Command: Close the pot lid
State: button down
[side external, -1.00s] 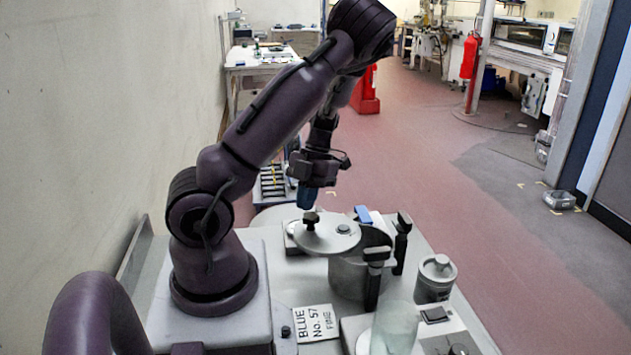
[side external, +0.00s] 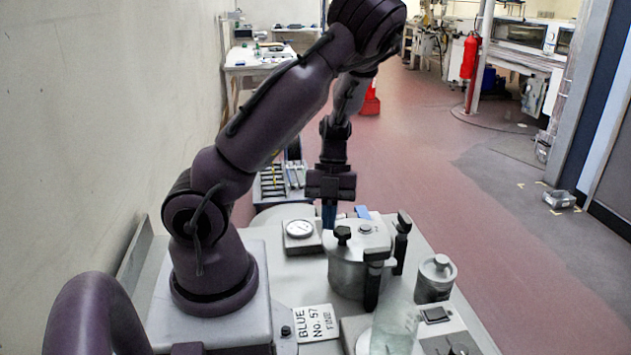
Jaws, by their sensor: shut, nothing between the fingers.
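The metal pot (side external: 347,277) stands on the bench with its round lid (side external: 362,240) lying over its mouth, looking level. The lid has a dark knob (side external: 343,233) on its left side and a small fitting on top. Black clamp handles (side external: 402,240) stand upright at the pot's right and front (side external: 373,280).
A dial gauge (side external: 300,232) sits left of the pot. A lidded grey canister (side external: 436,278) stands at the right, and a clear beaker (side external: 394,325) in front. A sign (side external: 315,323) lies at the front. A blue item (side external: 362,212) lies behind the pot.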

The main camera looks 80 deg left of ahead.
jog(key=shift+w+d+n, duration=0.3)
jog(key=shift+w+n, duration=0.05)
jog(key=shift+n, duration=0.15)
dwell(0.3)
